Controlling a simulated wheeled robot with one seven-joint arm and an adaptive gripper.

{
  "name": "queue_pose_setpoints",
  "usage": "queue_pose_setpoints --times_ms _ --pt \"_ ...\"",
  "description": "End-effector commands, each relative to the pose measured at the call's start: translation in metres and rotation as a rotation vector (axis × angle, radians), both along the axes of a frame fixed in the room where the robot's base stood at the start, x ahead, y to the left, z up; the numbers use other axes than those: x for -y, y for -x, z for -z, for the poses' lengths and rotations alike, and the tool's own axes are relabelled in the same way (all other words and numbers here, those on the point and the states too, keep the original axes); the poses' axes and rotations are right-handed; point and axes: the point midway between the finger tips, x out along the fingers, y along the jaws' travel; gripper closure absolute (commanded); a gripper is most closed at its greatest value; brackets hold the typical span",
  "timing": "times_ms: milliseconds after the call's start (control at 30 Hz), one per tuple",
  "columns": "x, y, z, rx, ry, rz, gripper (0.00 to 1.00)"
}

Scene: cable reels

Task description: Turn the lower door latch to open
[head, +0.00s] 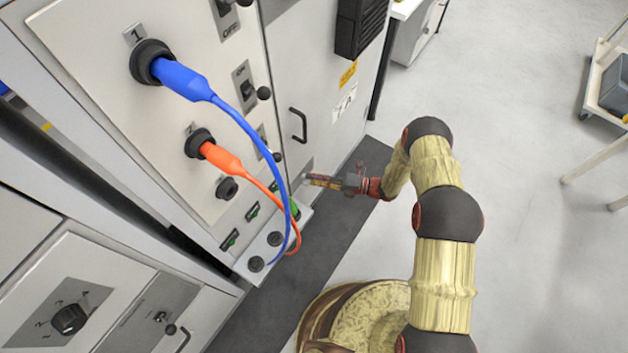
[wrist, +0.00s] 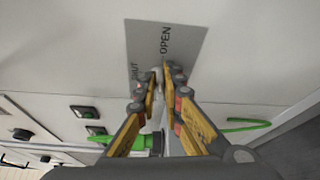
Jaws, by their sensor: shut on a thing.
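The lower door latch (wrist: 158,82) is a small pale piece in front of a grey plate (wrist: 185,45) marked OPEN and SHUT. My gripper (wrist: 159,80) has its yellow fingers on both sides of the latch, shut on it. The fingers hide most of the latch, so its exact angle cannot be told. In the head view my gripper (head: 310,180) reaches left to the low part of the cabinet door (head: 325,115), and the latch is too small to make out.
A black door handle (head: 299,125) is above my gripper. A socket panel with blue (head: 187,80) and orange (head: 222,158) plugs and hanging cables stands to the left. A green plug (wrist: 135,143) is close below my fingers. Open floor (head: 530,230) lies to the right.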

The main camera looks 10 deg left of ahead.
Motion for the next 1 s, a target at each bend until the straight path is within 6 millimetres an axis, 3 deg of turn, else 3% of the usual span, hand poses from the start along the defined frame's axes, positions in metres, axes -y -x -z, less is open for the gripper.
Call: queue_pose_setpoints --times_ms 400,900,933,1000 --pt "-0.0006 -0.0018 0.0036 -0.141 -0.057 0.002 1.0" --pt "-0.0006 -0.0022 0.0029 -0.154 -0.063 0.003 1.0" --pt "-0.0006 -0.0022 0.0029 -0.154 -0.063 0.003 0.89" --pt "-0.0006 -0.0022 0.0029 -0.154 -0.063 0.003 0.85"
